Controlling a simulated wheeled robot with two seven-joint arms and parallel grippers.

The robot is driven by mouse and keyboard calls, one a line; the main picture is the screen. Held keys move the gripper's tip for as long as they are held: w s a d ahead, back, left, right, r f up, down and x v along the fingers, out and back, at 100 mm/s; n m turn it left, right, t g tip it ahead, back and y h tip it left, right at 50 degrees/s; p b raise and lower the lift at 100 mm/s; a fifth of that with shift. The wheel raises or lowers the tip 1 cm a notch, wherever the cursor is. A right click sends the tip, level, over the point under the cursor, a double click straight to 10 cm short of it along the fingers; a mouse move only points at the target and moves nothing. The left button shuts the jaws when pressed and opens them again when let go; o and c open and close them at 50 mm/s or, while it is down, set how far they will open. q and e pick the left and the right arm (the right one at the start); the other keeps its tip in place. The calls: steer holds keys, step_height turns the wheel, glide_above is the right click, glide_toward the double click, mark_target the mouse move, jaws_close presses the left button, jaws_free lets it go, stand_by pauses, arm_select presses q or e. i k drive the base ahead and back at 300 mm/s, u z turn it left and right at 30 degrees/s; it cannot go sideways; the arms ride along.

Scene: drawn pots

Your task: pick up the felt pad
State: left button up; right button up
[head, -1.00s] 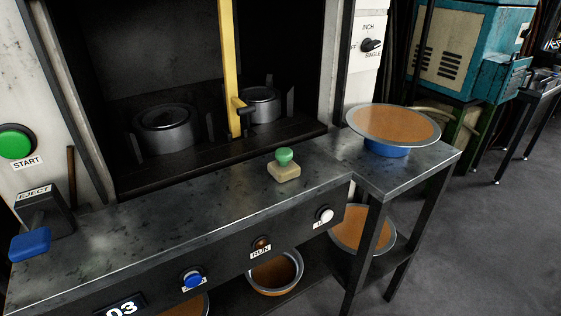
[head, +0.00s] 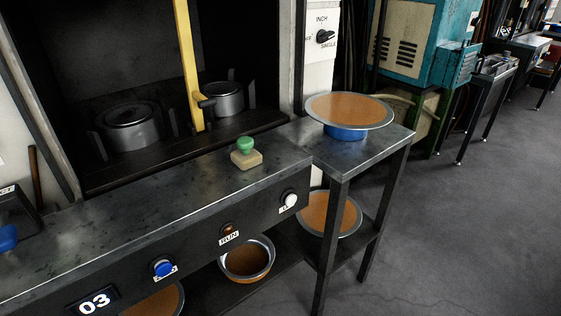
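The felt pad (head: 246,160) is a beige block with a green knob (head: 245,145) on top. It sits upright on the metal ledge of the press, near the ledge's right end. Nothing touches it from above. Neither of my grippers shows in the head view.
A wide pan with an orange-brown inside (head: 349,109) rests on a blue base (head: 345,132) on the side table (head: 378,146). A yellow upright bar (head: 188,65) stands behind the pad. Buttons line the ledge's front. More pans (head: 247,259) sit below. Open floor lies at right.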

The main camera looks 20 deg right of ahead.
mark_target(247, 157)
steer(key=z, duration=0.9)
steer(key=k, duration=1.2)
steer(key=z, duration=0.85)
steer(key=i, duration=1.25)
steer(key=u, duration=1.3)
steer(key=i, duration=0.85)
steer(key=u, duration=1)
